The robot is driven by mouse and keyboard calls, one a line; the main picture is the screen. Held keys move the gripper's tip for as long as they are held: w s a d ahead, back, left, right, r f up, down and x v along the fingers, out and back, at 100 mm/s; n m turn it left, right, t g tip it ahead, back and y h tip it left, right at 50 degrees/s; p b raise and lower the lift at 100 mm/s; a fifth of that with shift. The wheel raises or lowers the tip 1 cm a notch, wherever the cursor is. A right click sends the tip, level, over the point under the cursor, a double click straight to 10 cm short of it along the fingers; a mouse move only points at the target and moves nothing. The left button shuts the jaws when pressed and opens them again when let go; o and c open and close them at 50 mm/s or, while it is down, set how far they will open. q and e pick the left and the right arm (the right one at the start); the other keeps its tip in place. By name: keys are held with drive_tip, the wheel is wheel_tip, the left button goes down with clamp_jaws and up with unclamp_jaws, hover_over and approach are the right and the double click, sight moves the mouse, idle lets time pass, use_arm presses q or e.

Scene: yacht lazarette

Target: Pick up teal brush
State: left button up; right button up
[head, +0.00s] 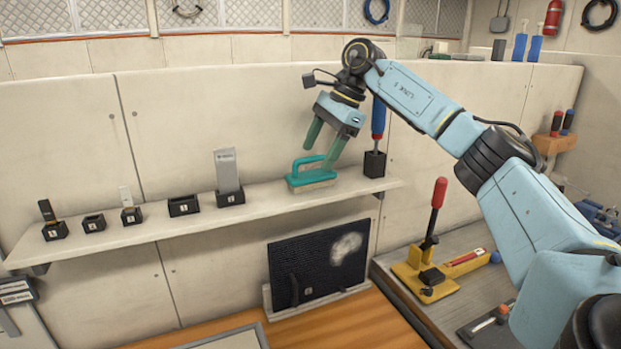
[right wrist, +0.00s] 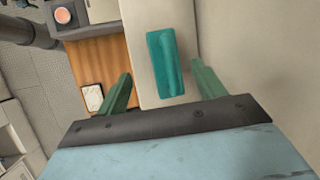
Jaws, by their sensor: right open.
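The teal brush (head: 312,178) lies on the pale wall shelf, with its handle up and tan bristles underneath. It also shows in the right wrist view (right wrist: 165,62), seen from above on the shelf. My right gripper (head: 321,155) is open and empty, just above the brush, with its green fingers pointing down. In the right wrist view the fingers stand apart on either side of the brush's line, and the brush lies beyond the fingertips. I cannot tell from the head view whether a finger touches it. My left gripper is not in view.
The shelf (head: 150,229) also bears small black holders, one with a grey block (head: 227,175). A blue-and-red-handled tool (head: 378,118) stands in a holder right of the brush. A dark ribbed panel (head: 318,262) stands below. A yellow clamp with a red handle (head: 428,270) is at the right.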

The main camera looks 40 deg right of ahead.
sight(303, 176)
drive_tip(key=shift+w+a+f, duration=0.15)
drive_tip(key=shift+w+f, duration=0.1)
drive_tip(key=shift+f, duration=0.25)
drive_tip(key=x, duration=0.4)
drive_tip(key=shift+w+a+f+p, duration=0.15)
drive_tip(key=shift+w+f+p, duration=0.15)
drive_tip(key=shift+w+p, duration=0.1)
drive_tip(key=shift+s, duration=0.15)
drive_tip(key=shift+c, duration=0.6)
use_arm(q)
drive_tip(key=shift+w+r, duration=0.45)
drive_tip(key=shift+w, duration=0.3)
use_arm(e)
drive_tip(key=c, duration=1)
drive_tip(key=shift+r, duration=0.1)
wheel_tip(303, 176, up, 10)
drive_tip(key=shift+f, duration=0.1)
